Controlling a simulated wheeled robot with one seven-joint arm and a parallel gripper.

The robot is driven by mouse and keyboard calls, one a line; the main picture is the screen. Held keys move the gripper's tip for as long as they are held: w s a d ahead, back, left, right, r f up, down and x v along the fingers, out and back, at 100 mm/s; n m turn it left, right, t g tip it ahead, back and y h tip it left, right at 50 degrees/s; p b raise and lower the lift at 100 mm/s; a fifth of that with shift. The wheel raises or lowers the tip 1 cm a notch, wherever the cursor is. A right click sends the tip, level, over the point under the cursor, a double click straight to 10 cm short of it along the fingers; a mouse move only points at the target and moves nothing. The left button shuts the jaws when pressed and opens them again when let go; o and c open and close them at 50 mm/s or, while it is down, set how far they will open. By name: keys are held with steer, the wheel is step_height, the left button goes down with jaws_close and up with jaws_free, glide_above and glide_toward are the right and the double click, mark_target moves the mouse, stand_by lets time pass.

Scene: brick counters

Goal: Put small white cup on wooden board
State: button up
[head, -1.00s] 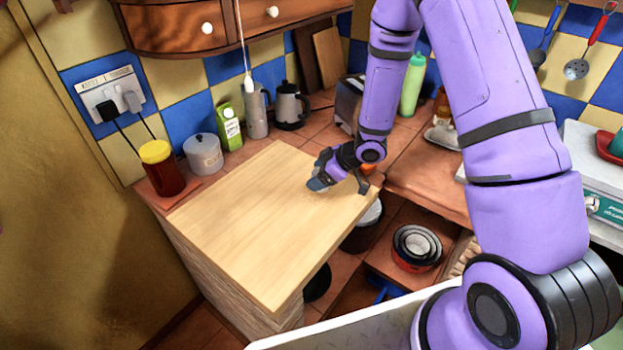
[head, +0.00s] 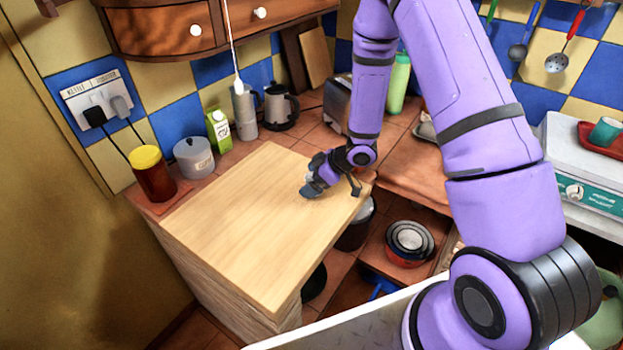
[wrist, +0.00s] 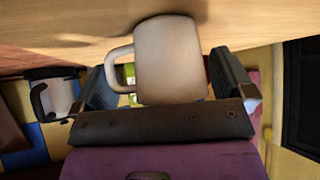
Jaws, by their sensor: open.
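The small white cup (wrist: 170,60) fills the middle of the wrist view, with its handle to the left. It is at the surface of the wooden board (wrist: 70,20), apparently resting on it. My gripper (wrist: 166,78) is open, with one finger on each side of the cup; a gap shows on the handle side, and the other finger is close to the cup wall. In the head view my gripper (head: 332,188) is low over the right edge of the wooden board (head: 230,220), and it mostly hides the cup.
A red jar with a yellow lid (head: 153,174), a lidded pot (head: 194,157), a green carton (head: 218,131) and a kettle (head: 281,106) stand behind the board. Nested bowls (head: 409,240) sit on a shelf below its right side. Most of the board is clear.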

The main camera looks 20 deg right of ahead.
steer(key=v, duration=1.2)
steer(key=d+r+m+t+h, duration=0.2)
steer(key=d+r+h, duration=0.15)
steer(key=r, duration=0.55)
steer(key=d+r+m+t+h, duration=0.2)
steer(key=d+r+m+h, duration=0.15)
steer(key=r, duration=0.65)
steer(key=s+a+r+m+g+h, duration=0.1)
steer(key=s+r+m+g+h, duration=0.3)
steer(key=s+r, duration=0.8)
steer(key=s+a+r+m+y, duration=0.1)
steer(key=s+a, duration=0.4)
steer(key=s, duration=0.8)
steer(key=shift+s+a+m+t+y, duration=0.2)
steer(key=shift+s+m+t+y, duration=0.15)
steer(key=shift+m+y, duration=0.55)
steer(key=shift+r+n, duration=0.15)
steer(key=shift+n, duration=0.1)
